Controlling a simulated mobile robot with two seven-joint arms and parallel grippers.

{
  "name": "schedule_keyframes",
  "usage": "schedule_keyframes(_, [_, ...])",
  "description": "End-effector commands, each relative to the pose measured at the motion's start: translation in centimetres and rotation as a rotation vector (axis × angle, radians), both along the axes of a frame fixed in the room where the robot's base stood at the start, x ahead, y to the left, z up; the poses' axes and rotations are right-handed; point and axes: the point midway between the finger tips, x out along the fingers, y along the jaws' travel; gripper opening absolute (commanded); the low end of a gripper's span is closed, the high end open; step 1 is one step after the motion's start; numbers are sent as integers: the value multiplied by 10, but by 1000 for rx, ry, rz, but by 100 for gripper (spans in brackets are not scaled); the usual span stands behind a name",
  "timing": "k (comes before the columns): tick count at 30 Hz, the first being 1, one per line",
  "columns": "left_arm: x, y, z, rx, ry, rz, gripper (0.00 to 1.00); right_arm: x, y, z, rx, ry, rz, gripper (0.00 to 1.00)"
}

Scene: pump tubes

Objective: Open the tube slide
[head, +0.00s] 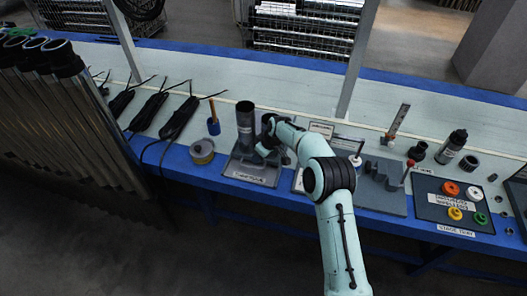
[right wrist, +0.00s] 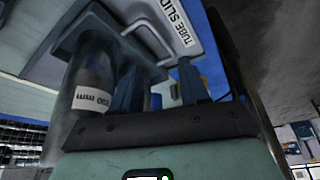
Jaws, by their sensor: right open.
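The tube slide fixture (head: 240,172) sits on the bench with a labelled plate at its front. A dark grey tube (head: 245,125) stands upright in it. My right gripper (head: 265,147) is just right of the tube, low by the fixture; the arm hides part of it. In the right wrist view the gripper (right wrist: 160,88) is open, its two fingers apart. The plate reading "TUBE SLID…" (right wrist: 185,25) shows beyond the fingertips, and the labelled tube (right wrist: 93,80) stands to the left of the fingers. I cannot tell whether the fingers touch anything.
A yellow tape roll (head: 202,151) and a blue-handled tool (head: 213,122) stand left of the fixture. Black cables (head: 178,118) lie further left, past them steel pipes (head: 60,115). Right of my arm are a grey block fixture (head: 392,198) and a black panel with coloured caps (head: 430,212).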

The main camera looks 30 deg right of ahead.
Motion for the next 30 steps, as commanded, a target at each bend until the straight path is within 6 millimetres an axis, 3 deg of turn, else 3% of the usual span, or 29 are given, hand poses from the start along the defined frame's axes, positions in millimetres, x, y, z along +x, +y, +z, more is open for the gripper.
schedule_keyframes(6, [0, 0, -1, 0, 0, 0, 43, -12, -4, 29, 0, 0, -1, 45])
schedule_keyframes(12, [0, 0, -1, 0, 0, 0, 43, -14, -5, 35, 1, 2, -1, 45])
schedule_keyframes(26, [0, 0, -1, 0, 0, 0, 43, -14, -4, 34, 1, 2, -1, 45])
schedule_keyframes(30, [1, 0, 3, 0, -1, 0, 43, -23, 7, 9, 21, 34, -23, 45])
